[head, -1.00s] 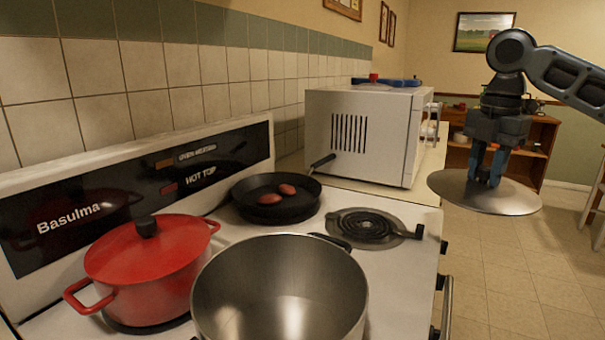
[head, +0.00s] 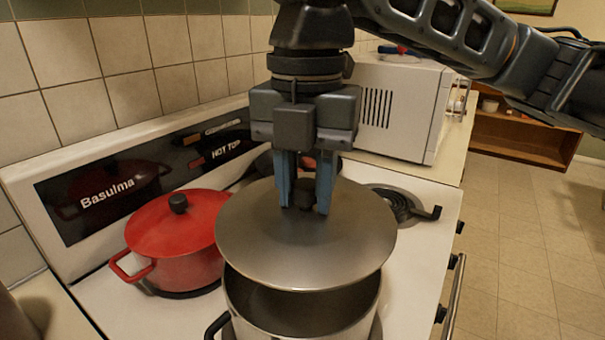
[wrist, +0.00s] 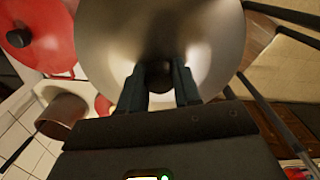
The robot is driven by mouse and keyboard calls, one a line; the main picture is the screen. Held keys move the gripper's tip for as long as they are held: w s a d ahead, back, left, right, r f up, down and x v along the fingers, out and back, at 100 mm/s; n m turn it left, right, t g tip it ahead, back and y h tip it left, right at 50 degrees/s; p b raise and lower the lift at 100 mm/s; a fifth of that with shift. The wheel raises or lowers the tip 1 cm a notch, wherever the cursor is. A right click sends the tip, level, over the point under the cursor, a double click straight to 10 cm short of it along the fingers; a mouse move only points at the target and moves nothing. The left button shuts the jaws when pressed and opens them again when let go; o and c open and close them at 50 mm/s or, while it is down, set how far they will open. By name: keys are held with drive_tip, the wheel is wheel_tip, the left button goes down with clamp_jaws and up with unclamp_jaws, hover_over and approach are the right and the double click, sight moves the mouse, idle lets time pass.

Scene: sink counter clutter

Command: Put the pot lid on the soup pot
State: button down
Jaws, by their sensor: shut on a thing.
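The pot lid (head: 270,250) is a wide round metal disc with a small dark knob. My gripper (head: 305,208) is shut on its knob, with the blue fingers on either side. The soup pot (head: 250,305) is a deep steel pot at the front of the stove. The lid hangs above its opening, and a dark gap shows between lid and front rim. The lid hides the pot's back rim. In the wrist view the lid (wrist: 210,50) fills the upper middle, with the knob between my fingers (wrist: 158,85).
A red lidded pot (head: 195,225) stands close on the left, near the lid's edge. A dark frying pan behind is mostly hidden by my gripper.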

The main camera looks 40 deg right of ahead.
sight(302, 211)
drive_tip(key=shift+s+a, duration=0.1)
drive_tip(key=shift+a, duration=0.3)
drive_tip(key=shift+r, duration=0.1)
drive_tip(key=shift+f+b, duration=1.5)
drive_tip(key=shift+f, duration=1.55)
drive_tip(key=shift+f, duration=0.3)
drive_tip(key=c, duration=0.7)
unclamp_jaws()
drive_tip(key=shift+f, duration=0.1)
drive_tip(key=shift+s, duration=0.1)
wheel_tip(302, 211, up, 8)
